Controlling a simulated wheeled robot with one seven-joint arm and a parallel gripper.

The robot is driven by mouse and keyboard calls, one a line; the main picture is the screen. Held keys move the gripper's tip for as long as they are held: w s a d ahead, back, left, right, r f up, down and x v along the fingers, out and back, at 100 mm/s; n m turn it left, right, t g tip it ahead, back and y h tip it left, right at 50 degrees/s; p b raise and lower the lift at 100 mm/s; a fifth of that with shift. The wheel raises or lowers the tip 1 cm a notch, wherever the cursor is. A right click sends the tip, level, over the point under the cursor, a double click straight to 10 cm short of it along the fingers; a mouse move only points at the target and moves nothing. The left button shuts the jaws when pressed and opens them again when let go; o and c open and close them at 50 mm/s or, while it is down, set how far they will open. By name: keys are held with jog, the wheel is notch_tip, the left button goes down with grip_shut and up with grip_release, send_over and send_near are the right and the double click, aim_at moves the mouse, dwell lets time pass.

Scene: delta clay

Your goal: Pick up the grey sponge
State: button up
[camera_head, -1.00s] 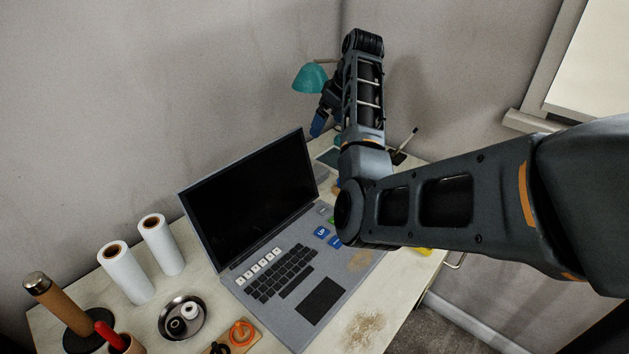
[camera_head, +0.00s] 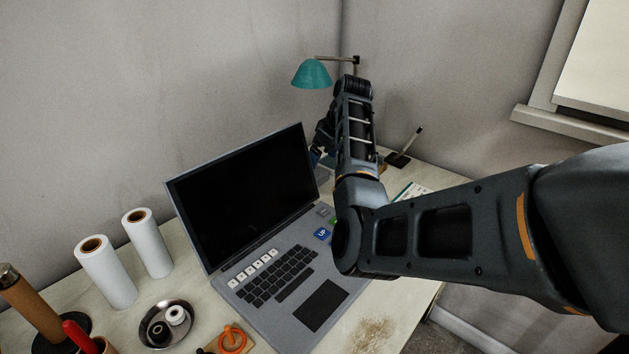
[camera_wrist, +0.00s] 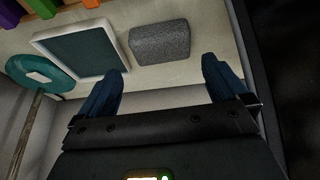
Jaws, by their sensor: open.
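The grey sponge (camera_wrist: 160,42), a rough-textured block, lies on the pale desk surface in the wrist view. My gripper (camera_wrist: 164,68) is open, with its two blue fingers apart. The sponge sits beyond the fingertips and roughly between them in the picture, with nothing held. In the head view my gripper (camera_head: 317,156) is low behind the right edge of the laptop screen, and my arm covers much of that area. A small grey patch (camera_head: 321,175) shows there, but I cannot tell whether it is the sponge.
A white-framed dark panel (camera_wrist: 82,52) lies just left of the sponge. A teal lamp (camera_head: 312,74) stands behind my gripper. The open laptop (camera_head: 245,195) fills the desk's middle. White rolls (camera_head: 107,272) and a metal dish (camera_head: 168,323) are at left.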

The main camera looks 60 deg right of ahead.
aim_at(316, 173)
jog(key=shift+s+a+x, duration=0.1)
jog(key=shift+s+x, duration=0.05)
jog(key=shift+x, duration=1.6)
jog(key=shift+s+a+x, duration=0.1)
jog(key=shift+a+x, duration=0.05)
jog(key=shift+x, duration=1.6)
jog(key=shift+f, duration=0.15)
jog(key=c, duration=0.7)
notch_tip(316, 173, up, 4)
jog(key=shift+d+f, duration=0.1)
jog(key=s+d+r, duration=0.1)
jog(key=s+r, duration=0.1)
jog(key=s, duration=0.1)
jog(key=s+d+r, duration=0.2)
jog(key=s+r, duration=0.1)
jog(key=s, duration=0.1)
jog(key=s+d+r, duration=0.1)
jog(key=s+r, duration=0.1)
jog(key=s, duration=0.1)
jog(key=shift+s+d+r, duration=0.15)
jog(key=shift+s+d, duration=0.15)
jog(key=shift+s, duration=0.05)
